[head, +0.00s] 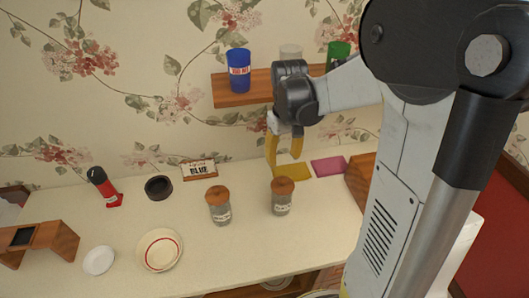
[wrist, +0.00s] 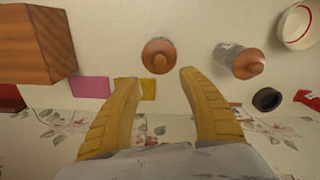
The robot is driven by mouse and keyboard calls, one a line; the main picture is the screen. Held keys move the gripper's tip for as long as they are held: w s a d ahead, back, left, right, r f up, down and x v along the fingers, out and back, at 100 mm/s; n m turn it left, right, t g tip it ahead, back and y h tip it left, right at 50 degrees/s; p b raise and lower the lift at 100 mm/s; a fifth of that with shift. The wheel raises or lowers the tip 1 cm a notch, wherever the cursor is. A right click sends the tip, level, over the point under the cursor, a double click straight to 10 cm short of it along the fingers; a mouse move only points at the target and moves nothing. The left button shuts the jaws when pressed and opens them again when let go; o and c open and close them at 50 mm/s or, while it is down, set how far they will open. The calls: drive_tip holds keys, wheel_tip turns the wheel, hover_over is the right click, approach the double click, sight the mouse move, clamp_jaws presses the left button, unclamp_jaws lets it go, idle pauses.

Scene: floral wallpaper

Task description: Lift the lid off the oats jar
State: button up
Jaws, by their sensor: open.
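Two glass jars with wooden lids stand on the counter; their labels are too small to read, so I cannot tell which holds oats. The right jar (head: 282,205) has its brown lid (head: 283,185) on. The left jar (head: 220,210) also has its lid (head: 217,195) on. My gripper (head: 283,163) is open and empty, its yellow fingers pointing down behind the right jar. In the wrist view, the right jar's lid (wrist: 158,55) appears just beyond and between the fingertips (wrist: 158,77), apart from them. The left jar (wrist: 230,54) is off to the right there.
A yellow mat (head: 293,172) and a pink mat (head: 328,166) lie behind the right jar. A wooden block (head: 361,178) stands at right. A bowl (head: 150,259), a black ring (head: 159,187) and a red bottle (head: 107,190) are left. A shelf (head: 232,96) holds cups above.

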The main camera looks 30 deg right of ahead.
sight(283, 178)
drive_tip(key=f, duration=0.3)
drive_tip(key=f+b, duration=0.1)
drive_tip(key=shift+s+a+f, duration=0.15)
drive_tip(key=shift+s, duration=0.25)
wheel_tip(283, 178, down, 6)
drive_tip(key=shift+b, duration=0.75)
clamp_jaws()
